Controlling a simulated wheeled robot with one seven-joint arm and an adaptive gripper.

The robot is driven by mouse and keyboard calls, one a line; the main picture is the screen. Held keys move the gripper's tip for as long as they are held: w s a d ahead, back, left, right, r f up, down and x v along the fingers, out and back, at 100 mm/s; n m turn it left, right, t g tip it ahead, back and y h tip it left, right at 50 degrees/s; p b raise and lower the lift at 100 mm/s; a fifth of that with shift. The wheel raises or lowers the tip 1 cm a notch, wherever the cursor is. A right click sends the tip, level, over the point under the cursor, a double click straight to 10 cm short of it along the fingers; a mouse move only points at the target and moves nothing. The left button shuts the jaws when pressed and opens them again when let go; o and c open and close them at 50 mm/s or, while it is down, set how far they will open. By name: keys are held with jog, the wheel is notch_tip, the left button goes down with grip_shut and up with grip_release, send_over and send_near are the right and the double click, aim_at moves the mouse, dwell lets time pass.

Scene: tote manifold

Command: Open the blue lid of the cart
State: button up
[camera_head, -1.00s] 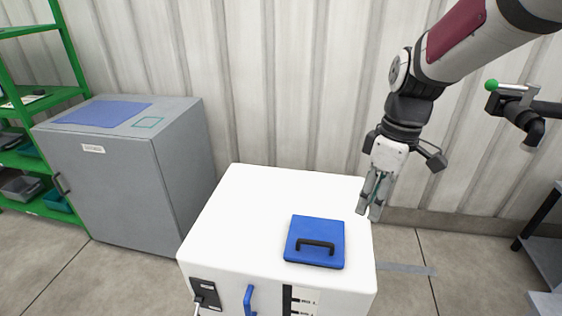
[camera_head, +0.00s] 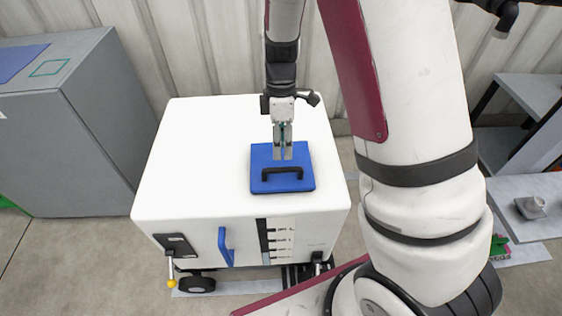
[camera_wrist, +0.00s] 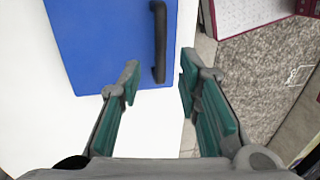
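The white cart (camera_head: 195,150) stands in front of me in the head view. Its square blue lid (camera_head: 303,158) lies flat and closed on the top, right of centre. A black bar handle (camera_head: 282,171) crosses the lid near its front edge. My gripper (camera_head: 282,157) points down over the lid, close behind the handle. In the wrist view my gripper (camera_wrist: 160,70) has its teal-padded fingers spread and empty. The handle (camera_wrist: 159,42) lies ahead between the lines of the fingers, and the blue lid (camera_wrist: 105,45) fills the upper left. I cannot tell whether the fingertips touch the lid.
A grey cabinet (camera_head: 75,130) stands left of the cart, against the ribbed wall. A blue handle (camera_head: 225,247) is on the cart's front. A bench (camera_head: 520,200) with a small metal object is at the right. The cart's top left of the lid is clear.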

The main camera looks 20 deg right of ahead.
jog(key=f, duration=0.3)
jog(key=s+f, duration=0.1)
jog(key=f, duration=0.1)
jog(key=shift+s+a+f+b, duration=0.1)
jog(key=shift+a+f+b, duration=0.05)
jog(key=shift+f+b, duration=0.25)
grip_shut()
